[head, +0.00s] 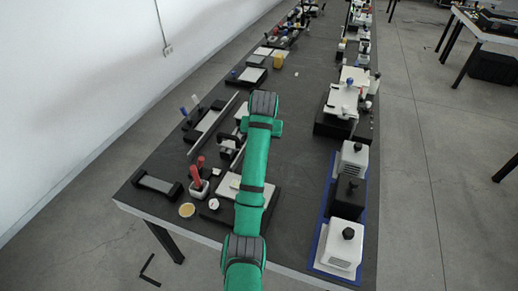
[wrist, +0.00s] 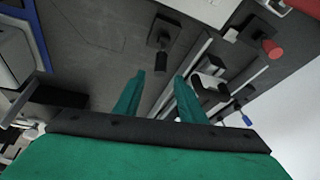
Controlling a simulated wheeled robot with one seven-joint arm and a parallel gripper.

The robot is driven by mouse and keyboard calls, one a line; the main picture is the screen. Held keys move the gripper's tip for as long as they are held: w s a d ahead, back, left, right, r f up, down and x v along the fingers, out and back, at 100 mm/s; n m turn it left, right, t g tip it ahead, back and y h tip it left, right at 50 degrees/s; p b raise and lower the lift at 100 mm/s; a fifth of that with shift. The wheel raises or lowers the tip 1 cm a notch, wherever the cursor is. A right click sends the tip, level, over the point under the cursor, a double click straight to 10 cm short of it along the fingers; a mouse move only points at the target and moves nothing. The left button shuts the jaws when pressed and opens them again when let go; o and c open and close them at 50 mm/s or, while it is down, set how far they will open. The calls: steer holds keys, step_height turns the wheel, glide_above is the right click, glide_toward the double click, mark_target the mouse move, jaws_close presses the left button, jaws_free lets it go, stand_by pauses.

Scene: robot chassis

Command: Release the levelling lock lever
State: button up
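My gripper (wrist: 158,77) shows at the bottom of the wrist view, with two green fingers apart and nothing between them. Just beyond the fingertips, a black handle on a dark square plate (wrist: 164,38) stands out from the bench top. It may be the lock lever, but I cannot tell for certain. The fingers look apart from it. A black clamp-like part (wrist: 209,84) beside a pale rail lies to the right of the fingers. In the head view my green arm reaches over the bench and hides part of its middle; I cannot make out my fingers there.
The long dark bench (head: 300,105) carries white units with black knobs on a blue mat (head: 318,232) at right. A bare strip runs along the bench between the two sides.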

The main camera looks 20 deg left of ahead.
steer(key=x, duration=0.6)
steer(key=shift+w+d+f, duration=0.1)
steer(key=shift+d+f, duration=0.1)
steer(key=shift+a+f, duration=0.4)
steer(key=shift+a, duration=0.05)
steer(key=shift+d, duration=0.1)
jaws_close()
